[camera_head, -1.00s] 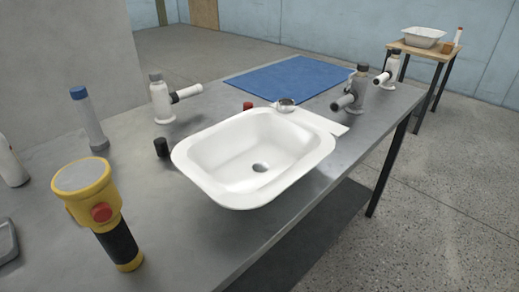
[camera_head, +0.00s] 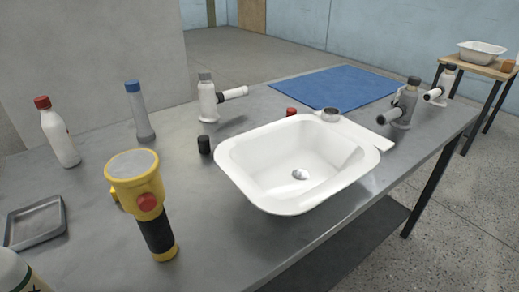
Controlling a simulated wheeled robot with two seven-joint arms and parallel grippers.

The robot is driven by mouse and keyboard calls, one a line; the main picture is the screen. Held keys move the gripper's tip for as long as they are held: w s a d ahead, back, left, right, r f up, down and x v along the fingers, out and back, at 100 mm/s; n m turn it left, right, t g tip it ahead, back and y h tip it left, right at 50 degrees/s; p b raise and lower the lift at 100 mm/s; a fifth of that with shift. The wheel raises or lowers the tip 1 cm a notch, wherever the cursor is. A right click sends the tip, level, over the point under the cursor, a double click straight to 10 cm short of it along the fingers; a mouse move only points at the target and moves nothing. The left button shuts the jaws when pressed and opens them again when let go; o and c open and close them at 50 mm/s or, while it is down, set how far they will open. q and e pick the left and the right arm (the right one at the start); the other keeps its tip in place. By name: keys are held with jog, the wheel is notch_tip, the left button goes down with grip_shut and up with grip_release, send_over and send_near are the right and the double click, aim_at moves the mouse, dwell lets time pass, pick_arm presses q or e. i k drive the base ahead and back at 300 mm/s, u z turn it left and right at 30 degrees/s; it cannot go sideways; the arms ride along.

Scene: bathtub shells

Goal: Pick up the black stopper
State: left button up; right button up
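The black stopper (camera_head: 204,145) is a small dark cylinder. It stands upright on the grey metal table (camera_head: 190,195), just left of the white basin (camera_head: 236,165), with a small gap between them. A red stopper-like piece (camera_head: 291,112) of similar size sits behind the basin's back rim, partly hidden. Neither of my grippers shows in the head view.
A yellow flashlight (camera_head: 142,190) stands in front of the stopper to the left. A white and grey valve fitting (camera_head: 208,100) stands behind it. A blue-capped tube (camera_head: 139,112), a red-capped bottle (camera_head: 60,135) and a grey tray (camera_head: 36,222) are further left. A blue mat (camera_head: 335,85) lies behind.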

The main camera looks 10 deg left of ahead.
aim_at(203, 141)
jog(key=k, duration=0.5)
jog(key=z, duration=1.35)
jog(key=i, duration=1.8)
jog(key=u, duration=2.85)
